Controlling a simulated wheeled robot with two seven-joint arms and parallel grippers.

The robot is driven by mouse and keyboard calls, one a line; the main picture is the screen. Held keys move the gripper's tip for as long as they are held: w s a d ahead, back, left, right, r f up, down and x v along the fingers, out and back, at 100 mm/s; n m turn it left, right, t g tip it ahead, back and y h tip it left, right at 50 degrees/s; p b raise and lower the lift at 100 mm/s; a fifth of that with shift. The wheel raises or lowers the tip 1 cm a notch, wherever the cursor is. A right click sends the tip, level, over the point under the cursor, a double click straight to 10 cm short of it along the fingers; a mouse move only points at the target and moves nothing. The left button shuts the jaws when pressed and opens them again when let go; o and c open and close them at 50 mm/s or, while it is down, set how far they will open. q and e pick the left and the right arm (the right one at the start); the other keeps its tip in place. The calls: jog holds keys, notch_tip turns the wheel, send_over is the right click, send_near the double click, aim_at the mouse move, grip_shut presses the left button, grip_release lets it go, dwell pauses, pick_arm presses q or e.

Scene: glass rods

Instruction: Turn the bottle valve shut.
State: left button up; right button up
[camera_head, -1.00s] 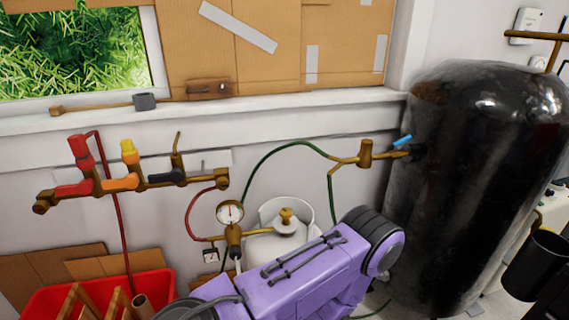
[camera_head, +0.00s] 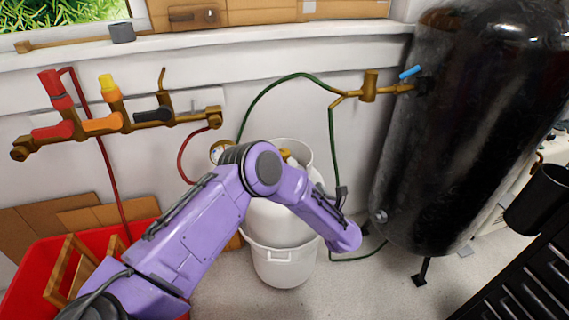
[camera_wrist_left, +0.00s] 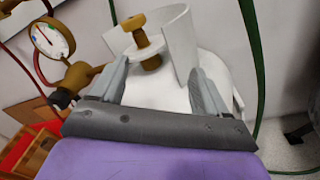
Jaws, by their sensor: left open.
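The white gas bottle (camera_head: 275,222) stands in a white bucket (camera_head: 283,268), partly behind my left arm in the head view. Its brass valve (camera_head: 287,156) just shows beside my arm there. In the left wrist view the brass bottle valve (camera_wrist_left: 148,45) stands upright inside the white collar (camera_wrist_left: 180,45) on the bottle's top. My left gripper (camera_wrist_left: 160,90) is open and empty, its fingers spread apart on the near side of the valve, pointing towards it. The valve is beyond the fingertips, roughly between them in the picture. The head view does not clearly show the left gripper's fingers.
A pressure gauge (camera_wrist_left: 50,40) on brass fittings is left of the bottle. A green hose (camera_head: 333,150) runs beside it. A black tank (camera_head: 465,130) stands right, a red crate (camera_head: 30,262) lower left. A brass manifold (camera_head: 110,125) is on the wall.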

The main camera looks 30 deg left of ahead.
aim_at(288, 156)
pick_arm(q)
jog(key=w+a+r+n+g, duration=0.1)
jog(key=a+n, duration=0.2)
jog(key=a, duration=0.1)
jog(key=w+a+r+n+g+y, duration=0.1)
jog(key=w+a+n, duration=0.1)
jog(key=a+n, duration=0.1)
jog(key=w+a+r+n+g+y, duration=0.1)
jog(key=w+a+r+n, duration=0.1)
jog(key=a, duration=0.3)
jog(key=shift+w+a+r+n+g, duration=0.15)
jog(key=shift+n+g, duration=0.15)
jog(key=shift+n, duration=0.2)
jog(key=c, duration=1)
